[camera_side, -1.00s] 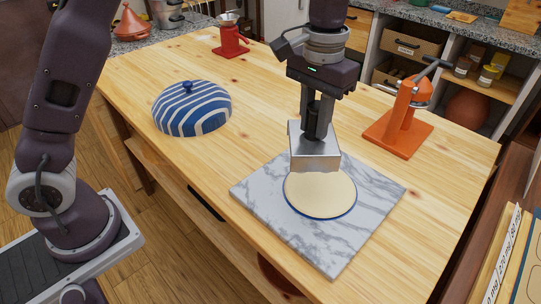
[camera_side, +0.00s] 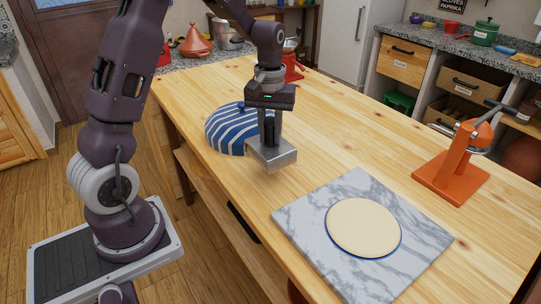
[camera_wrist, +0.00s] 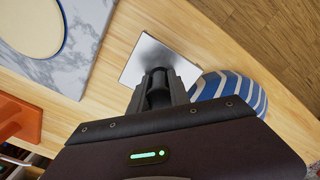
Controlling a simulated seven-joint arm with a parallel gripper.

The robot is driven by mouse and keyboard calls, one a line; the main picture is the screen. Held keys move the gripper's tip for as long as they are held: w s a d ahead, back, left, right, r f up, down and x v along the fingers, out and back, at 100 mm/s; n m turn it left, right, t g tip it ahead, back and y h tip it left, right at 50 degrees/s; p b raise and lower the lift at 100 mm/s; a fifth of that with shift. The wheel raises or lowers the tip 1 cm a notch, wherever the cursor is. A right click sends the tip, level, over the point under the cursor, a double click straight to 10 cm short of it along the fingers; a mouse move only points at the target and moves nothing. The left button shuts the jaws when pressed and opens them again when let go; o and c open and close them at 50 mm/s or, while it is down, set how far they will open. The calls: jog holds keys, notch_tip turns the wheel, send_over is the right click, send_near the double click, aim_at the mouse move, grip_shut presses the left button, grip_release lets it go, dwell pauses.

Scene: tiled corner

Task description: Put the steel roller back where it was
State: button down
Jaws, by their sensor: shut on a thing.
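The steel roller (camera_side: 273,157) looks like a square, shiny steel block, not a cylinder. My gripper (camera_side: 270,137) is shut on its upper part and points down. The roller is over the wooden table, in front of and right of the blue-and-white striped dome (camera_side: 224,128), partly covering it in the side view. I cannot tell whether the roller touches the table. In the wrist view the roller (camera_wrist: 152,54) shows as a bright square plate beyond my gripper (camera_wrist: 157,82), between the marble slab (camera_wrist: 82,62) and the dome (camera_wrist: 232,86).
A pale round disc with a blue rim (camera_side: 362,228) lies on the marble slab at the front right. An orange press (camera_side: 455,170) stands at the right, and a red device (camera_side: 292,68) at the back. Bare tabletop (camera_side: 345,120) lies between them.

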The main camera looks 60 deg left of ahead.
aim_at(271, 149)
jog(key=shift+f, duration=2.35)
jog(key=shift+f, duration=0.2)
jog(key=shift+s+f, duration=0.1)
jog(key=shift+f, duration=0.4)
jog(key=c, duration=1.2)
grip_release()
jog(key=shift+d, duration=0.1)
notch_tip(271, 149, up, 13)
jog(key=shift+f, duration=0.1)
jog(key=s+d+r+m+t, duration=0.2)
jog(key=s+d+r+m, duration=0.1)
jog(key=s+d+r, duration=0.4)
jog(key=s+d+r+m+t, duration=0.2)
jog(key=s+d+m, duration=0.15)
jog(key=s, duration=0.45)
jog(key=s+d+f+m+t, duration=0.1)
jog(key=s+d+m, duration=0.1)
jog(key=s, duration=0.5)
jog(key=shift+d+f+t, duration=0.25)
jog(key=shift+d+t, duration=0.05)
jog(key=shift+d, duration=0.25)
jog(key=shift+s+m, duration=0.1)
jog(key=shift+m, duration=0.15)
